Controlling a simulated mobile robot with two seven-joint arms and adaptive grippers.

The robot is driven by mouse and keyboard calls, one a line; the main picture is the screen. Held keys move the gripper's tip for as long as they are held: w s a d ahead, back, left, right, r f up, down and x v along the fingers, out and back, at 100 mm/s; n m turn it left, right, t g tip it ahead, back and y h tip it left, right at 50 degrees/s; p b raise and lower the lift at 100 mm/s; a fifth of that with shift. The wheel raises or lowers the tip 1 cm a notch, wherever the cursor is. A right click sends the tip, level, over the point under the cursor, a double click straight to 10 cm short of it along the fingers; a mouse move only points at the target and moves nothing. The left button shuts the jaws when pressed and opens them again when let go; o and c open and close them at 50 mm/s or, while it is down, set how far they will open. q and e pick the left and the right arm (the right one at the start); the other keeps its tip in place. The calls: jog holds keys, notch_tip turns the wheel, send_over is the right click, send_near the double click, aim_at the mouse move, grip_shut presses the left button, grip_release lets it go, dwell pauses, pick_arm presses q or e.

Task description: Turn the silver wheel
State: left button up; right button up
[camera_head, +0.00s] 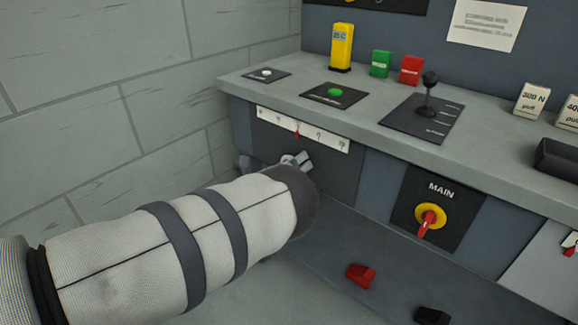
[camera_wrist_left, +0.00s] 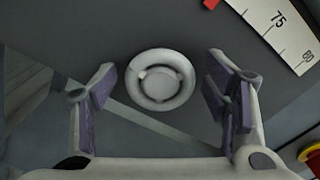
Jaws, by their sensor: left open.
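The silver wheel (camera_wrist_left: 160,80) is a pale round ring with a central hub, seen face-on in the left wrist view on the dark front panel. My left gripper (camera_wrist_left: 163,88) is open, one finger to the left of the wheel and one to the right, with visible gaps on both sides. How far the fingertips are from the panel I cannot tell. In the head view, my left arm covers most of that spot, and only a little of the left gripper (camera_head: 297,161) shows past the cuff. My right gripper is not in view.
Above the wheel is a white scale (camera_head: 318,137) with a red pointer. The console top carries a green button (camera_head: 334,92), a black joystick (camera_head: 429,90) and coloured blocks. A red-and-yellow MAIN switch (camera_head: 430,217) is to the right. A red pedal (camera_head: 361,275) is below.

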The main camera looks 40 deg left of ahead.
pick_arm(q)
jog(key=s, duration=1.2)
jog(key=shift+a, duration=0.45)
jog(key=s+a+f+n+g+y+p, duration=0.25)
jog(key=s+f+n+g, duration=0.25)
jog(key=s+n, duration=0.4)
jog(key=s+a+f+n+g+y+p, duration=0.1)
jog(key=s+f+n+g+y+p, duration=0.3)
jog(key=s+n, duration=0.5)
jog(key=s+d+r+n+g+h+p, duration=0.1)
jog(key=s+d+n+g+h, duration=0.1)
jog(key=s+d+n+g, duration=0.3)
jog(key=s+d+n+g+h+p, duration=0.2)
jog(key=s+d+n+g, duration=0.4)
jog(key=s+d, duration=0.7)
jog(key=s+n+h, duration=0.1)
jog(key=s, duration=0.5)
jog(key=shift+d+r+n+g, duration=0.3)
jog(key=shift+d+r, duration=0.1)
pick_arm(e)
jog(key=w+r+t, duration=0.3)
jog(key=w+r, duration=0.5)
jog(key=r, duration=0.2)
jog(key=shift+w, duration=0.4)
